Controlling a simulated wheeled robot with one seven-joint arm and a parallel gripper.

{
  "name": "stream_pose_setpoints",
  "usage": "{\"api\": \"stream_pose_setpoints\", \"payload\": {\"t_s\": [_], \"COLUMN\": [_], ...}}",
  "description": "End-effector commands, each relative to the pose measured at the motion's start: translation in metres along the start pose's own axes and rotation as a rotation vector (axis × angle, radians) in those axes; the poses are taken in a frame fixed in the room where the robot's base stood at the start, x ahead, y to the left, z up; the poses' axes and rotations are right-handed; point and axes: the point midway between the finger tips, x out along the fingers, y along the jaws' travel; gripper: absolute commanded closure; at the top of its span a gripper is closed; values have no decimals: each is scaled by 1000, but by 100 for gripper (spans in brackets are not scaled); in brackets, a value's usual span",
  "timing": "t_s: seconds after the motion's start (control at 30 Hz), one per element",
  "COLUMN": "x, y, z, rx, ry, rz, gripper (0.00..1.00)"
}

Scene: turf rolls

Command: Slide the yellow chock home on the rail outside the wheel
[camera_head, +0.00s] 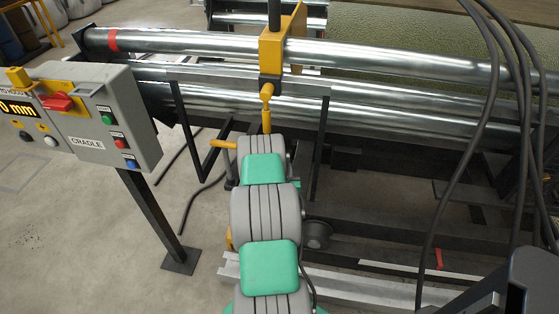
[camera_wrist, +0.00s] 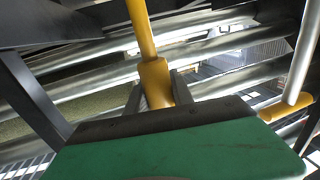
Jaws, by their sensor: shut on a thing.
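In the wrist view my gripper (camera_wrist: 157,92) is shut around the thick lower end of a yellow handle (camera_wrist: 154,74), with the rod rising from it. In the head view the yellow handle (camera_head: 267,94) hangs below a yellow block (camera_head: 271,54) across the upper roller; my wrist hides the grip. I cannot tell whether this handle belongs to the yellow chock. A dark grey wheel (camera_head: 317,233) is partly visible right of my arm. Pale rail strips (camera_head: 345,287) run low in the frame, partly behind my arm.
Long shiny rollers (camera_head: 400,60) cross the back. A grey control box (camera_head: 105,120) stands left on a dark post. Another yellow grip (camera_head: 222,144) is left of my wrist. Black cables (camera_head: 485,110) hang at right. Open floor lies at lower left.

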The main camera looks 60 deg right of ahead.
Motion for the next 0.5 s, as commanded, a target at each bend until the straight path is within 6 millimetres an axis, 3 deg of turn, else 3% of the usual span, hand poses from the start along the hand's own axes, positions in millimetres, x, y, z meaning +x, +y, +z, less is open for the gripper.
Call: {"api": "stream_pose_setpoints", "payload": {"t_s": [0.47,0.5], "x": [0,0], "y": [5,5], "z": [-3,-3], "rx": [-2,-2], "ry": [7,7], "rz": [0,0], "gripper": [100,69]}}
